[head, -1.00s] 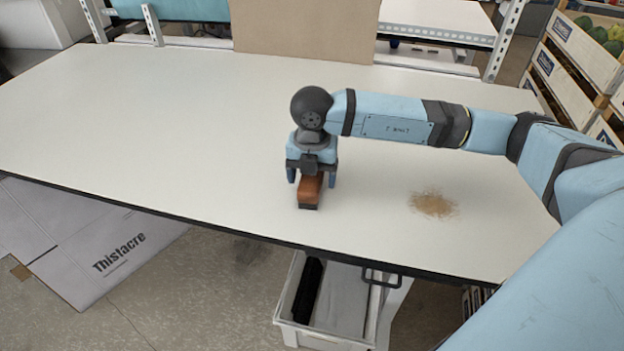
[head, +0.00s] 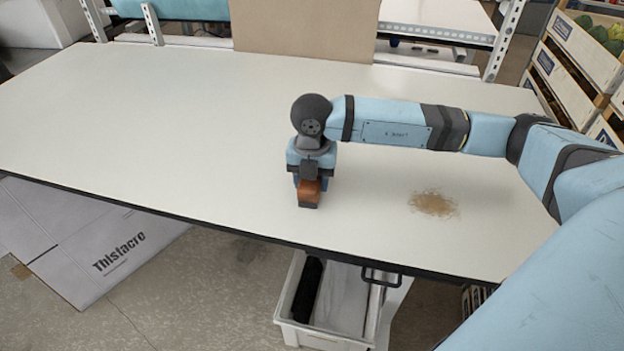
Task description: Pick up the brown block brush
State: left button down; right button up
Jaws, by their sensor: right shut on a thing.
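The brown block brush (head: 308,190) is on the white table (head: 150,120), near its front edge. It has a brown wooden body with dark bristles below. My right gripper (head: 310,182) is directly over it, pointing down, shut on the brush body. The gripper hides the rear part of the brush. The brush seems to be at the table surface; I cannot tell any gap under it. My left gripper is not in view.
A patch of brown debris (head: 433,204) lies on the table to the right of the brush. A grey bin (head: 325,338) stands below the front edge. A brown board (head: 305,28) stands at the back. The table's left side is clear.

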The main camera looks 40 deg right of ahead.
notch_tip(320, 180, up, 20)
dwell(0.4)
jog(key=shift+f, duration=0.1)
jog(key=shift+o, duration=1)
jog(key=shift+c, duration=0.3)
